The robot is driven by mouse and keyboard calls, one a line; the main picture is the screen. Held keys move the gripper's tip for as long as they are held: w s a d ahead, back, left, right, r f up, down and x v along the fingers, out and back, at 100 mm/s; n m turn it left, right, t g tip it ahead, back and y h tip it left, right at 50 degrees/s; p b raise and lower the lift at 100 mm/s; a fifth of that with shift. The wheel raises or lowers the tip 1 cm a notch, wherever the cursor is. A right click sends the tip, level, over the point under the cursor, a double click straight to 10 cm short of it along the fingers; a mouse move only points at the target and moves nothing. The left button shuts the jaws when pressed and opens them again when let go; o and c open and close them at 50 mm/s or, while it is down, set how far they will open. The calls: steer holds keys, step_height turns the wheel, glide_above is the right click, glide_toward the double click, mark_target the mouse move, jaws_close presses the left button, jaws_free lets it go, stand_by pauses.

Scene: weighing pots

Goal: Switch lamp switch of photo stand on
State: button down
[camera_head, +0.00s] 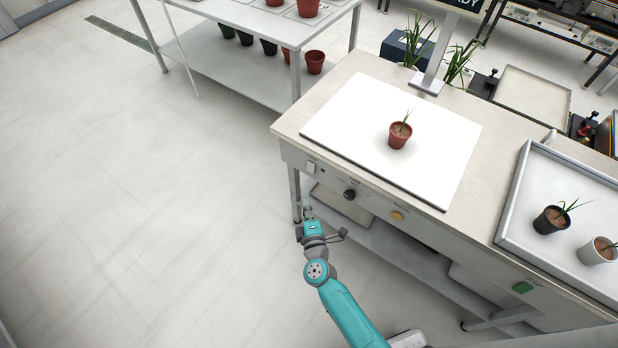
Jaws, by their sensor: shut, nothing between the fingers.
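The photo stand is a bench with a white board (340,125) on top and a front panel. A small pale rocker switch (311,167) sits at the left end of that panel; its label and its position are too small to read. A black knob (349,194) and a yellow button (397,215) are further right. My gripper (306,206) is shut and empty. In the picture it is just below the switch and the panel, in front of the bench's left leg, apart from the switch.
A red pot with a plant (400,134) stands on the board. To the right, a tray (512,195) holds a black pot and a white pot, above a green button (523,287). A shelf rack (235,75) stands behind. The floor at left is clear.

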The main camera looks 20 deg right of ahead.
glide_toward(308, 170)
steer(key=w+a, duration=0.2)
steer(key=w, duration=0.2)
steer(key=shift+w+d+f, duration=0.1)
steer(key=shift+w+d, duration=0.5)
steer(key=shift+d, duration=0.1)
steer(key=shift+w+d+f, duration=0.15)
steer(key=shift+w+d, duration=0.4)
steer(key=shift+d, duration=0.1)
steer(key=shift+w+d+f, duration=0.1)
steer(key=shift+d, duration=0.05)
